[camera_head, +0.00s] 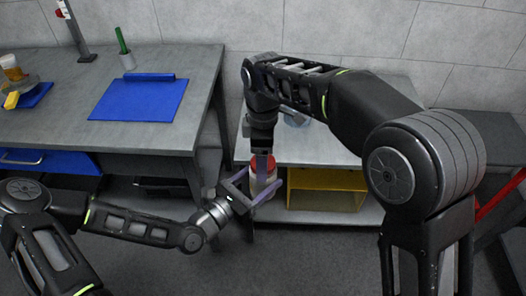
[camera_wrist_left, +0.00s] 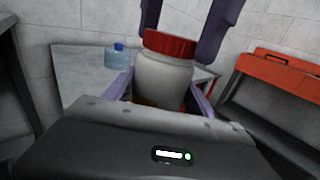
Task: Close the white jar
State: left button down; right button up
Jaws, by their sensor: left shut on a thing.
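The white jar (camera_head: 258,183) stands roughly upright between the fingers of my left gripper (camera_head: 263,188), which is shut on its body. In the left wrist view, the jar (camera_wrist_left: 160,80) has a red lid (camera_wrist_left: 170,43) at its top. The lid also shows in the head view (camera_head: 271,163), partly hidden by a finger. My right gripper (camera_head: 262,158) points down from above. In the left wrist view its fingers (camera_wrist_left: 185,45) are apart, with the lid between or just in front of them. I cannot tell whether they press on it.
A grey workbench (camera_head: 60,110) at the left carries a blue mat (camera_head: 135,97) and a green marker in a cup (camera_head: 124,48). A lower grey table with a yellow bin (camera_head: 326,190) stands behind the jar. A blue bottle (camera_wrist_left: 118,57) and a red-orange case (camera_wrist_left: 285,68) show in the wrist view.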

jog(key=c, duration=1.5)
jog(key=m, duration=1.1)
jog(key=shift+m, duration=0.3)
jog(key=m, duration=0.3)
jog(key=o, duration=1.6)
jog(key=shift+o, duration=0.2)
notch_tip(320, 180, up, 7)
jog(key=shift+r, duration=0.2)
